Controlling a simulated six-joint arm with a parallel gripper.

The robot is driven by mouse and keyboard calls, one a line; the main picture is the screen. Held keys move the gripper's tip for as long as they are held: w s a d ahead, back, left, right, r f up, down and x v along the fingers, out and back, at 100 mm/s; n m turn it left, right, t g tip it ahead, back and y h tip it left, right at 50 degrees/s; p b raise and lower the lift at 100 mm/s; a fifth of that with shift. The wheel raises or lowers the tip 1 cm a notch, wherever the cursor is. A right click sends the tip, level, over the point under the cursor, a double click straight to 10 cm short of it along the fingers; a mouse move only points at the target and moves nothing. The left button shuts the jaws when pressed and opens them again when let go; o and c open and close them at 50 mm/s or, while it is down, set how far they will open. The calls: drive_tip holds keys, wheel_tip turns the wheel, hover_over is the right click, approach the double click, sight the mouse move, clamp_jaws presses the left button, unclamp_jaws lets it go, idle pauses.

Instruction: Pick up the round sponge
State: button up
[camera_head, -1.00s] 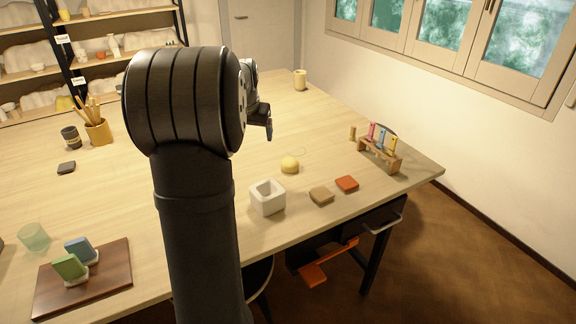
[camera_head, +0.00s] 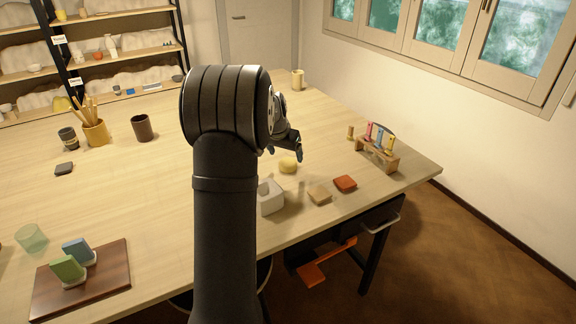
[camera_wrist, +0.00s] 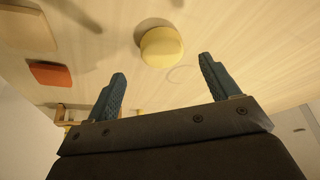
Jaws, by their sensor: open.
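The round sponge (camera_head: 288,165) is a small yellow disc on the wooden table, behind the white square block. In the wrist view the sponge (camera_wrist: 161,47) lies beyond the fingertips, between their lines and apart from both. My gripper (camera_head: 290,147) is just above and behind the sponge in the head view. In the wrist view my gripper (camera_wrist: 162,72) has its two blue-grey fingers spread wide with nothing between them.
A white hollow block (camera_head: 270,200), a tan block (camera_head: 319,194) and a red-orange block (camera_head: 345,184) lie near the front edge. A wooden rack (camera_head: 378,155) with coloured vials stands to the right. A dark cup (camera_head: 142,128) stands at left. The table's middle is mostly clear.

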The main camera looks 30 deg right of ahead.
sight(288, 161)
drive_tip(key=shift+x, duration=2.65)
drive_tip(key=shift+w+r, duration=0.1)
drive_tip(key=c, duration=1.1)
